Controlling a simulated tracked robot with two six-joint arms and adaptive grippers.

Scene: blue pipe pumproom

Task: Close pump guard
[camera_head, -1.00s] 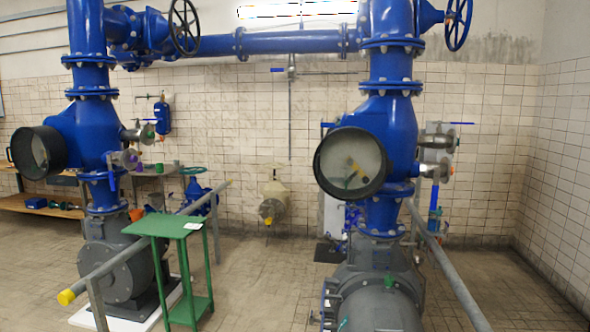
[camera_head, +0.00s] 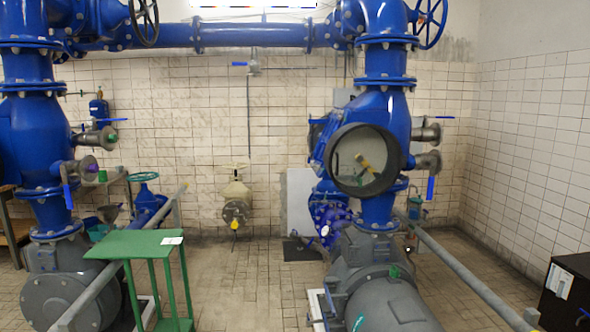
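No part that I can surely tell as the pump guard shows. A large grey pump (camera_head: 375,290) stands at the lower right of the middle, under a blue pipe column. A round, black-rimmed cover with a clear face (camera_head: 363,161) sits on the front of the blue housing (camera_head: 372,108) above it. A second grey pump (camera_head: 72,290) stands at the lower left, partly hidden by a railing and a green table. Neither of my grippers is in view.
A green table (camera_head: 138,243) with a white label stands front left. Grey railings run beside the left pump (camera_head: 120,275) and right pump (camera_head: 465,280). A black cabinet (camera_head: 570,290) is at the right edge. The tiled floor between the pumps (camera_head: 245,285) is clear.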

